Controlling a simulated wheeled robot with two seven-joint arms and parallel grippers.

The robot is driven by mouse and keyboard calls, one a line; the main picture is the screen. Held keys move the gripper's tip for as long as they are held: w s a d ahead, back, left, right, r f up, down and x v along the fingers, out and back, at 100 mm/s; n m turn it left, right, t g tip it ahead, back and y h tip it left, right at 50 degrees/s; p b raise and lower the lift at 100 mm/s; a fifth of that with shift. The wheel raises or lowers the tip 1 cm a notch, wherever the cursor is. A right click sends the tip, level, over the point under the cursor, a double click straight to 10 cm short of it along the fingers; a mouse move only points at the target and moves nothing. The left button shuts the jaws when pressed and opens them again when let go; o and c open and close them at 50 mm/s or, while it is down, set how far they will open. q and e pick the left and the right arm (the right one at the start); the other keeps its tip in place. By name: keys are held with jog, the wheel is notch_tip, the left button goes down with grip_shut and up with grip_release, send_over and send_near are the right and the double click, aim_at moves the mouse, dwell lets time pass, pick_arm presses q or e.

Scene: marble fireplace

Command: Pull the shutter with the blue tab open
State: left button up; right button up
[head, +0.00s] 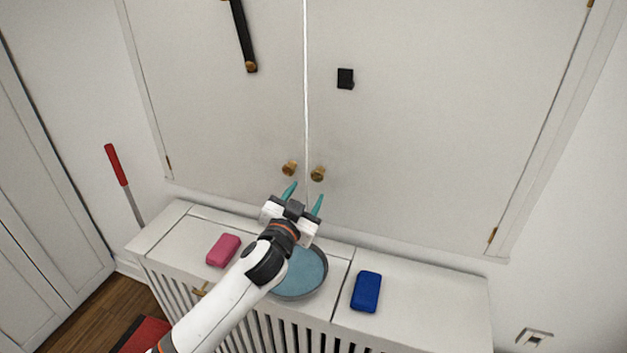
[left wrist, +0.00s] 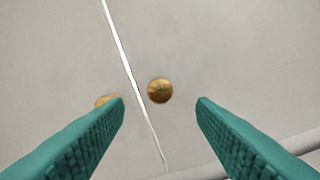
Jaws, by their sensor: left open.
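Two pale closed shutters meet at a bright vertical gap. The right shutter (head: 430,120) has a round brass knob (head: 318,173) and a small dark block (head: 345,79). The left shutter (head: 215,110) has a similar knob (head: 289,168) and a dark bar (head: 243,35). I cannot make out a blue tab on either shutter. My left gripper (head: 304,198) is open and empty, just below the knobs. In the left wrist view, the right shutter's knob (left wrist: 160,91) appears between the teal fingertips; the left knob (left wrist: 107,101) is partly hidden behind the left finger.
Below the shutters is a white slatted cabinet (head: 430,312). On it are a pink block (head: 223,250), a round blue-grey dish (head: 304,272) partly behind my arm, and a blue block (head: 367,291). A red-handled rod (head: 117,165) stands at left.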

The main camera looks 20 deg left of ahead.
aim_at(316, 178)
pick_arm(q)
jog(key=w, duration=0.6)
jog(key=shift+d, duration=0.1)
jog(key=shift+f, duration=0.1)
grip_shut()
